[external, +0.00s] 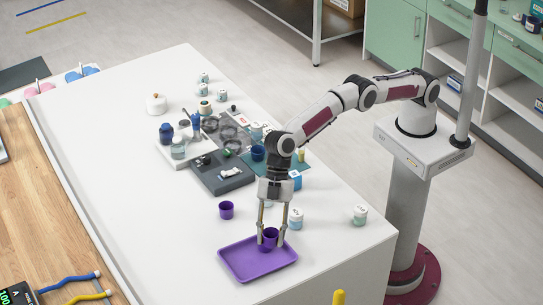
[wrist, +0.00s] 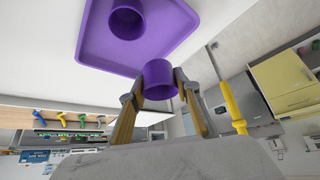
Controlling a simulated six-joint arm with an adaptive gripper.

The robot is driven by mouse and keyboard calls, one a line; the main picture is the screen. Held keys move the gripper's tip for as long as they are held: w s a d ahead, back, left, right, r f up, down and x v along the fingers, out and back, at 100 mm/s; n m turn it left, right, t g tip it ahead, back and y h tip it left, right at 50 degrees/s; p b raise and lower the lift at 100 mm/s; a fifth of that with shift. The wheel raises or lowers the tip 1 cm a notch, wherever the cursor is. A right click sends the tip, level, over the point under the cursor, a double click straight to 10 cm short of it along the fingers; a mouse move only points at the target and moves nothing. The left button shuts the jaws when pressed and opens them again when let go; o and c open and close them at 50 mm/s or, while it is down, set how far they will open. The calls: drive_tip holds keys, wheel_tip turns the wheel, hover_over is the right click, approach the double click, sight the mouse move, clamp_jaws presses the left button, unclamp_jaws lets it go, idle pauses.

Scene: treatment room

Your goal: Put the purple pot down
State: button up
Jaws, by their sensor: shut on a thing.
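My gripper (external: 269,238) points down over the purple tray (external: 240,267) and is shut on a purple pot (external: 271,234). The wrist view shows the held pot (wrist: 158,82) between the two fingers. In that view the tray (wrist: 92,45) lies beyond the fingers, and another purple pot (wrist: 126,20) appears within its outline. In the external view the fingers and held pot crowd that area, so the second pot is hard to make out there. A further purple pot (external: 226,210) stands upright on the white table, behind the tray. I cannot tell whether the held pot touches the tray.
White-lidded jars (external: 296,219) and (external: 360,214) stand right of my gripper. The white table (external: 130,180) is clear to the left.

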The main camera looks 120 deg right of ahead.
sight(266, 245)
drive_tip(key=shift+w+d+r+m+h, duration=0.15)
drive_tip(key=shift+w+r+m, duration=0.15)
drive_tip(key=shift+r, duration=0.25)
drive_tip(key=shift+w+d+r+m+h, duration=0.15)
drive_tip(key=shift+w+r+m, duration=0.15)
drive_tip(key=shift+r, duration=0.25)
drive_tip(key=shift+m+t, duration=0.3)
drive_tip(key=shift+m, duration=0.1)
drive_tip(key=shift+d+f, duration=0.1)
drive_tip(key=shift+f, duration=2.45)
drive_tip(key=shift+f, duration=2.45)
drive_tip(key=shift+f, duration=0.15)
